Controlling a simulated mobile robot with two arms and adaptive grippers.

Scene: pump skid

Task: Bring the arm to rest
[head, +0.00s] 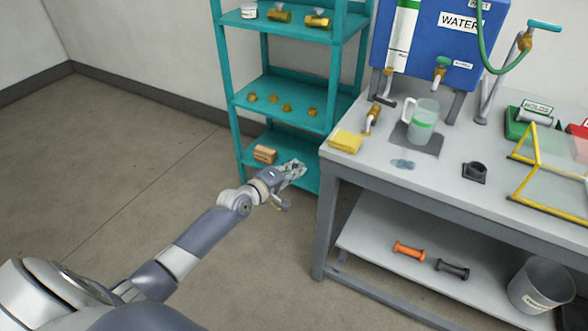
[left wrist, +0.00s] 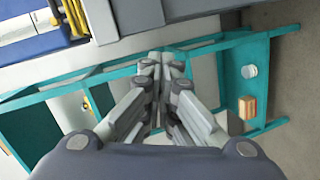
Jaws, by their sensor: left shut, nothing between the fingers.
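My left arm reaches in from the lower left in the head view. Its gripper (head: 294,171) is shut and empty, in front of the lowest shelf of the teal rack (head: 243,120) and left of the workbench (head: 323,165). In the left wrist view the gripper's fingers (left wrist: 162,70) meet, with the teal rack (left wrist: 268,85) behind them. My right gripper is not in view.
A wooden block (head: 265,154) lies on the lowest shelf near my left gripper. The floor (head: 130,150) at left is clear.

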